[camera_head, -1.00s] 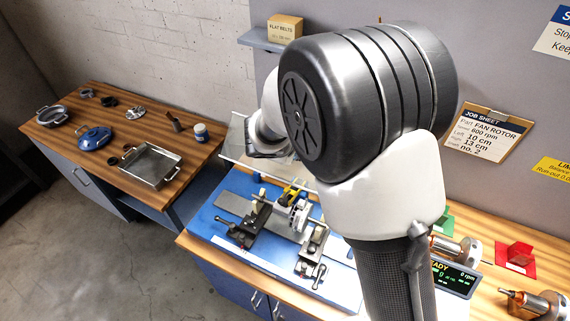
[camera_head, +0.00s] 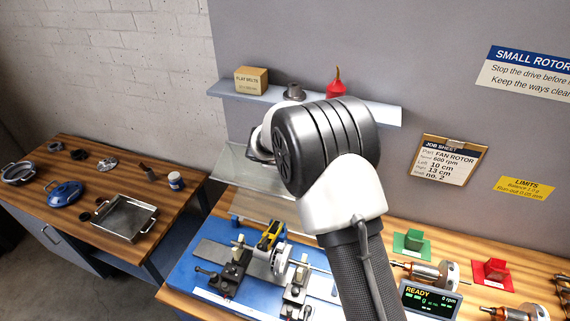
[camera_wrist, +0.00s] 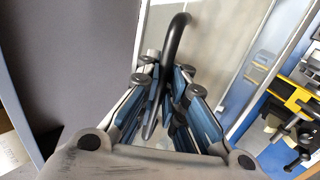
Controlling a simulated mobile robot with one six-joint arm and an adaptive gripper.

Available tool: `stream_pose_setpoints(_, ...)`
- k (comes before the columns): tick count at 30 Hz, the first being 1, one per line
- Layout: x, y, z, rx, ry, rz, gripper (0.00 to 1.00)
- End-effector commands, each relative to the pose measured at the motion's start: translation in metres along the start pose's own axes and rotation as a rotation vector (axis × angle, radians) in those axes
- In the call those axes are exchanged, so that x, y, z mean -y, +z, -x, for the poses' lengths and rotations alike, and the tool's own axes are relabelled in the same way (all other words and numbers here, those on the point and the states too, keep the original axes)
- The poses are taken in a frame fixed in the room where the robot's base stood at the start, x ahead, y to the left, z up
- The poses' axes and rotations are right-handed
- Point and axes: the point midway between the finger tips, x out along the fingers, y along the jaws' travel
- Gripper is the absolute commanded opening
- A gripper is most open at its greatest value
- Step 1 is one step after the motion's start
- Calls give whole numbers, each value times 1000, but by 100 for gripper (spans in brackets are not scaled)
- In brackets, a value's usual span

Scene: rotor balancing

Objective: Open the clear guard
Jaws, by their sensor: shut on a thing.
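The clear guard (camera_head: 240,167) is a see-through panel with a thin frame, standing raised and tilted above the blue balancing machine (camera_head: 187,272) in the head view. It also shows as a framed pane (camera_wrist: 218,50) in the wrist view. My gripper (camera_wrist: 172,85) is shut on the guard's black curved handle (camera_wrist: 177,38). In the head view my gripper (camera_head: 258,148) is at the guard's upper right, mostly hidden behind my arm. Under the guard, the rotor (camera_head: 280,262) and a yellow-and-black part (camera_head: 271,235) sit on the machine.
A wall shelf (camera_head: 370,111) with a box (camera_head: 251,80) and a red bottle (camera_head: 336,88) is close behind my arm. A metal tray (camera_head: 125,217) is on the left bench.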

Motion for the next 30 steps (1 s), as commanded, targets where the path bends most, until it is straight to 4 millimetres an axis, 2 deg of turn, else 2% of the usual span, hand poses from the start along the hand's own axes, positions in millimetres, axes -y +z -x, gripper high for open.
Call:
stream_pose_setpoints(6,-4,-2,3,-5,8,4,0)
stream_pose_setpoints(7,-5,-2,3,-5,9,5,10)
stream_pose_setpoints(16,-2,-1,2,-3,4,2,29)
stream_pose_setpoints(26,-1,-1,2,-1,2,2,29)
stream_pose_setpoints(30,-2,-1,16,-3,3,1,29)
